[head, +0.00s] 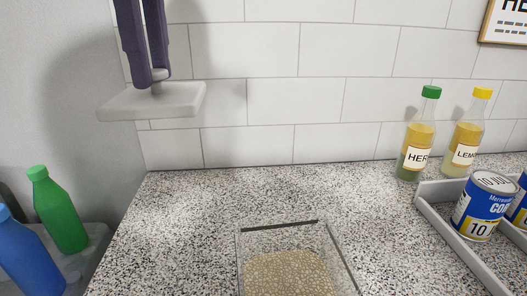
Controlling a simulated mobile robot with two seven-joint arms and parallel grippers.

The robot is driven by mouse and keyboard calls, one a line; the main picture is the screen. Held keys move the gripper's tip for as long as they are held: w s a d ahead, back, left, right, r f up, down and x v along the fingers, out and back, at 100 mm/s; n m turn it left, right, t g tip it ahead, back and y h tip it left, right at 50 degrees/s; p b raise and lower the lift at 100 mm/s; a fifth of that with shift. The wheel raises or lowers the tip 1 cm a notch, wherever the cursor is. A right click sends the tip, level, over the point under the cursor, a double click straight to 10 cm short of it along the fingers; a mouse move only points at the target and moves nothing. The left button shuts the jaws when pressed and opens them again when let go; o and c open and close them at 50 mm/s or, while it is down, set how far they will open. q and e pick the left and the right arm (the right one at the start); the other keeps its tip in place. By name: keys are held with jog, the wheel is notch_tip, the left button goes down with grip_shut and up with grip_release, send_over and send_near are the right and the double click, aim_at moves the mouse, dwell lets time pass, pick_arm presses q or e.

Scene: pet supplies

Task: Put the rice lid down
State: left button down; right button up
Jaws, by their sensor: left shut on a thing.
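The rice lid (152,101) is a pale, flat square with a small knob on top, at the upper left of the head view. My left gripper (155,82) is shut on its knob and holds the lid level, well above the speckled counter. The rice container (345,254) is a clear, open-topped box at the bottom middle, with pale grains (290,274) inside; its lower part is cut off by the frame. My right gripper is not in view.
A green bottle (58,212) and a blue bottle (27,256) stand at the lower left. A grey tray (455,243) holds blue cans (484,206). The counter (185,225) left of the container is clear.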

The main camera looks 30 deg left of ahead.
pick_arm(q)
jog(key=a+f+b, duration=0.1)
jog(key=a+f, duration=0.1)
jog(key=shift+s+a+b, duration=0.1)
jog(key=shift+a+b, duration=0.2)
jog(key=shift+b, duration=0.05)
jog(key=shift+a+f+b, duration=0.25)
jog(key=shift+b, duration=0.05)
jog(key=shift+s+f+b, duration=0.1)
jog(key=shift+f+b, duration=1.55)
jog(key=shift+f, duration=8)
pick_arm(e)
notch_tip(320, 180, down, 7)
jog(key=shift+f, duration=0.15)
